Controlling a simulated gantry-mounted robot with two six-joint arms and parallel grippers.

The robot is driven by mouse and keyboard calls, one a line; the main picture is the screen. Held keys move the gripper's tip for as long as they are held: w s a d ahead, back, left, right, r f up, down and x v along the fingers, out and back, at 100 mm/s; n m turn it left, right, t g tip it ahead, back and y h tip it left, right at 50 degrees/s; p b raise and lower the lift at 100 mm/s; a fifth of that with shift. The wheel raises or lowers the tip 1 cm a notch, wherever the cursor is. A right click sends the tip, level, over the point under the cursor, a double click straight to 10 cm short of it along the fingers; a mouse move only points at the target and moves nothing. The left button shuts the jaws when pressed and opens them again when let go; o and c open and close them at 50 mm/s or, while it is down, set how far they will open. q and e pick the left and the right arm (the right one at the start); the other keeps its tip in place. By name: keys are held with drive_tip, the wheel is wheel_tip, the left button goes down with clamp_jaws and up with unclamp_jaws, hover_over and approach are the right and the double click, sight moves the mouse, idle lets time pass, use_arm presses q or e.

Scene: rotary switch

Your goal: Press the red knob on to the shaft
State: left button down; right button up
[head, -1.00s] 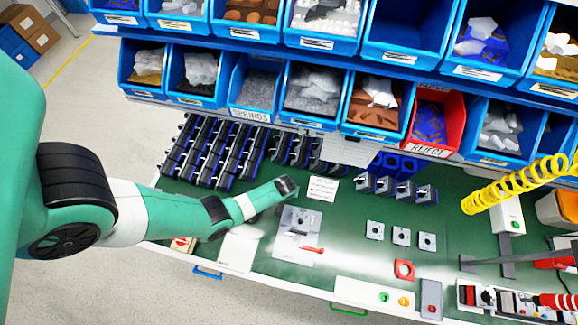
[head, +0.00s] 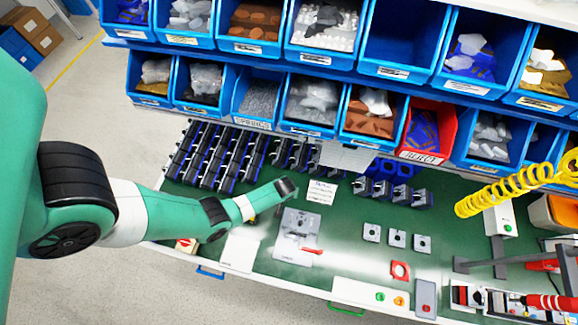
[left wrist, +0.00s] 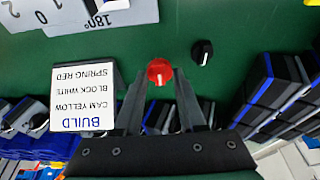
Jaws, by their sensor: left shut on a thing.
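In the left wrist view a small round red knob (left wrist: 159,70) with a pale pointer mark sits between the fingertips of my left gripper (left wrist: 160,88). The gripper is shut on it. In the head view my left gripper (head: 286,188) is a dark tip over the green bench, just behind a grey plate (head: 290,222); the knob cannot be made out there. The plate's edge, printed with numbers and "180°", also shows in the left wrist view (left wrist: 108,18). I cannot make out the shaft in either view. My right gripper is not in view.
A black knob (left wrist: 202,52) lies beside the red one. A build card (head: 321,191) stands near the gripper. Rows of black-and-blue switch blocks (head: 215,155) stand behind, below blue bins (head: 255,95). Three grey square plates (head: 397,238) and a red square frame (head: 400,271) lie to the right.

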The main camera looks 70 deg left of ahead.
use_arm(q)
drive_tip(key=s+d+r+p, duration=0.9)
drive_tip(key=s+p, duration=0.1)
drive_tip(key=shift+d+r, duration=0.15)
drive_tip(key=shift+d, duration=0.05)
